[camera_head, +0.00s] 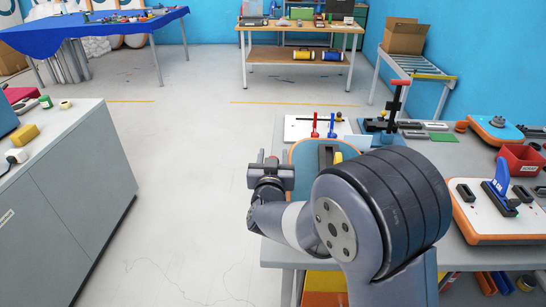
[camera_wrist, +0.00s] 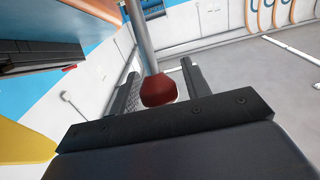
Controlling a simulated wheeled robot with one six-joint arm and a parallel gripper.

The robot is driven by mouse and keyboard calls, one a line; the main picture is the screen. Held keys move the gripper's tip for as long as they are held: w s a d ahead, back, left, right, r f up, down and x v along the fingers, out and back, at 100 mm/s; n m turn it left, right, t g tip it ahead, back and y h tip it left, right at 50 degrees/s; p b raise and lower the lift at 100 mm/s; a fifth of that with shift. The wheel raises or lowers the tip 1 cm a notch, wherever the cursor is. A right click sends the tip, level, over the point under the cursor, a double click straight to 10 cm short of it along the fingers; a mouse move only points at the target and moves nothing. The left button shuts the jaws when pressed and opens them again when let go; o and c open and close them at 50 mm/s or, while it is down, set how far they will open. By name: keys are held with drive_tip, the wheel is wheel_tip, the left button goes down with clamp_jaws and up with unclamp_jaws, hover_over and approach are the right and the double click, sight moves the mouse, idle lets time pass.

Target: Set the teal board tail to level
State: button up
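A teal-blue board (camera_head: 298,152) with an orange edge lies on the grey bench, partly hidden behind my arm. A dark block (camera_head: 327,150) stands on it. My gripper (camera_head: 267,163) is at the board's left side. In the wrist view, a red knob (camera_wrist: 158,90) on the end of a grey rod (camera_wrist: 139,38) sits between the two open fingers of my gripper (camera_wrist: 160,88). Narrow gaps show on both sides of the knob. Whether this rod belongs to the teal board, and how its tail is tilted, I cannot tell.
A second teal-topped board (camera_head: 497,130) and a white board with a blue fin (camera_head: 497,183) lie to the right. A red-handled clamp or pump (camera_head: 394,105) stands behind. A grey cabinet (camera_head: 75,180) is at left, with free floor (camera_head: 185,200) between.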

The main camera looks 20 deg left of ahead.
clamp_jaws()
idle(0.3)
drive_tip(key=w+r+p, duration=0.1)
drive_tip(key=p, duration=0.2)
drive_tip(key=shift+a+g+h, duration=0.1)
drive_tip(key=shift+g+h, duration=0.2)
drive_tip(key=shift+g, duration=0.1)
drive_tip(key=w+p, duration=0.1)
drive_tip(key=w+g+p, duration=0.1)
drive_tip(key=w+p, duration=0.1)
drive_tip(key=w+a+g+p, duration=0.1)
drive_tip(key=p, duration=0.1)
drive_tip(key=shift+w+f, duration=0.15)
drive_tip(key=shift+f, duration=0.2)
drive_tip(key=shift+o, duration=0.9)
unclamp_jaws()
